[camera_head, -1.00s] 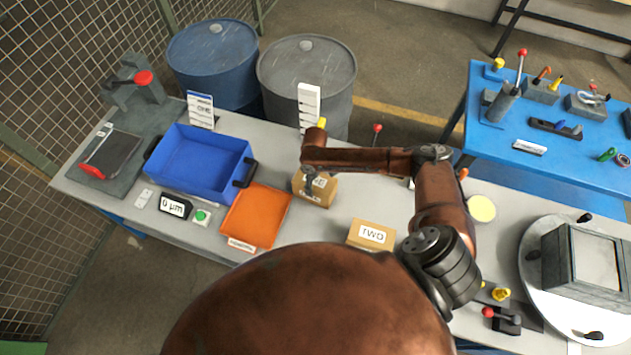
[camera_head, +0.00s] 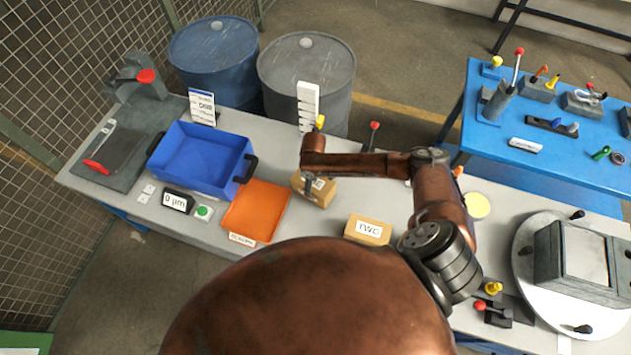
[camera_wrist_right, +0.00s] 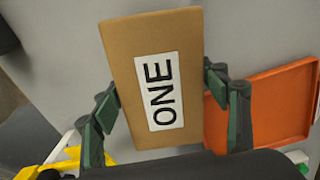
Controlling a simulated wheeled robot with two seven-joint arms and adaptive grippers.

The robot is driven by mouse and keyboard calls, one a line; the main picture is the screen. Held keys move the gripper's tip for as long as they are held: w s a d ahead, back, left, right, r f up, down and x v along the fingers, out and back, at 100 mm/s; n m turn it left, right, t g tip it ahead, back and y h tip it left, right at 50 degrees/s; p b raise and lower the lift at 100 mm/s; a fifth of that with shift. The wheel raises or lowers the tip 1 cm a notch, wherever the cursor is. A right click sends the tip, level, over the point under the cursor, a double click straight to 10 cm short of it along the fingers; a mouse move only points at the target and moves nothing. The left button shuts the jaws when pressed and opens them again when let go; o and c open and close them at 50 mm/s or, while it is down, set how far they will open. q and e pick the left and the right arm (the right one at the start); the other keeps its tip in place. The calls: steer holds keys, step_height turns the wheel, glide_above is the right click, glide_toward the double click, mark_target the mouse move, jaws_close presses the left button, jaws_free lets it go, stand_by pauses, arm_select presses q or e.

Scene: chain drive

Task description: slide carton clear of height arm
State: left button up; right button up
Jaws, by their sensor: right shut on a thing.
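The cardboard carton labelled ONE (camera_head: 322,193) is at mid-table, just in front of a white upright scale (camera_head: 308,103) with a yellow knob (camera_head: 320,121). I cannot tell which part is the height arm, or whether the carton touches anything there. My right gripper (camera_head: 310,185) is shut on this carton. In the right wrist view the carton (camera_wrist_right: 150,40) fills the middle, its ONE label facing the camera, with green-padded fingers (camera_wrist_right: 166,118) on both sides. My brown arm hides part of the area behind the carton. My left gripper is not in view.
An orange tray (camera_head: 256,208) lies left of the carton, beside a blue bin (camera_head: 203,158). A carton labelled TWO (camera_head: 368,228) sits nearer on the right. A red-knobbed lever (camera_head: 375,126) stands behind. Bare grey table lies between the two cartons.

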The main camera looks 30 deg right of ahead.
steer(key=shift+s+a+f+y, duration=0.15)
steer(key=shift+s+a+f, duration=0.1)
steer(key=shift+s+a, duration=0.3)
steer(key=shift+s+a+f+y, duration=0.15)
steer(key=shift+s+a+f, duration=0.15)
steer(key=shift+a, duration=0.35)
steer(key=shift+o, duration=0.4)
steer(key=shift+s+a+r+p, duration=0.1)
steer(key=shift+s+a+p, duration=0.35)
steer(key=shift+s+p, duration=0.15)
steer(key=shift+s+a, duration=0.2)
steer(key=shift+c, duration=0.4)
steer(key=shift+s+a+r, duration=0.1)
steer(key=shift+a+r, duration=0.05)
steer(key=shift+a, duration=0.1)
steer(key=shift+c, duration=0.2)
steer(key=shift+w+d+r, duration=0.2)
steer(key=shift+w+d, duration=1.2)
steer(key=shift+d, duration=0.3)
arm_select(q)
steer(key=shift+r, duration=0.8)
